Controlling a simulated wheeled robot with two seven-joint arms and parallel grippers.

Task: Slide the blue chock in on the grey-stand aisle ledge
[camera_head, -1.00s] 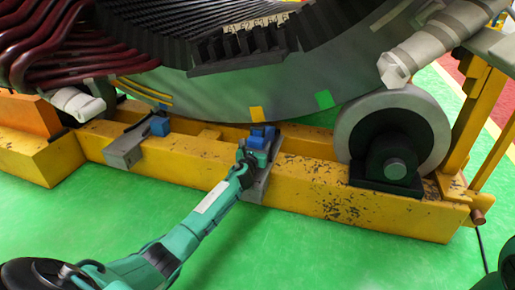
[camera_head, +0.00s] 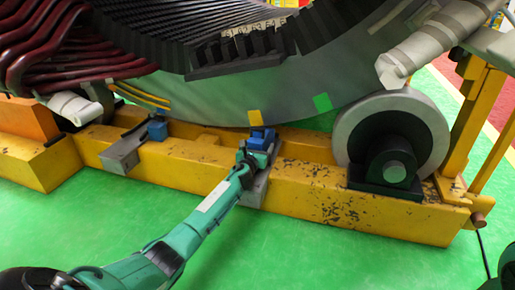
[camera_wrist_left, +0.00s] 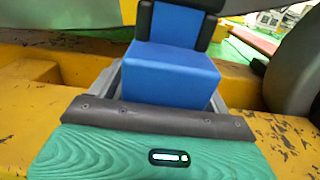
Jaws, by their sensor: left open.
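A blue chock (camera_head: 261,138) sits on a grey ledge (camera_head: 257,190) on the near yellow beam, below the large round stator. In the left wrist view the same chock (camera_wrist_left: 170,70) stands upright, a wide block with a narrower top part. My left gripper (camera_head: 248,153) is at the chock from the near side and is open. In the left wrist view dark pieces flank the chock's upper part, and I cannot tell whether they touch it. The chock's far face is hidden. My right gripper is not in view; only part of my right arm shows at the lower right corner.
A second blue block (camera_head: 157,131) stands by another grey ledge (camera_head: 121,157) to the left. A grey-rimmed roller (camera_head: 430,140) is to the right. The stator (camera_head: 215,100) hangs low over the beam. The green floor (camera_head: 310,255) in front is clear.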

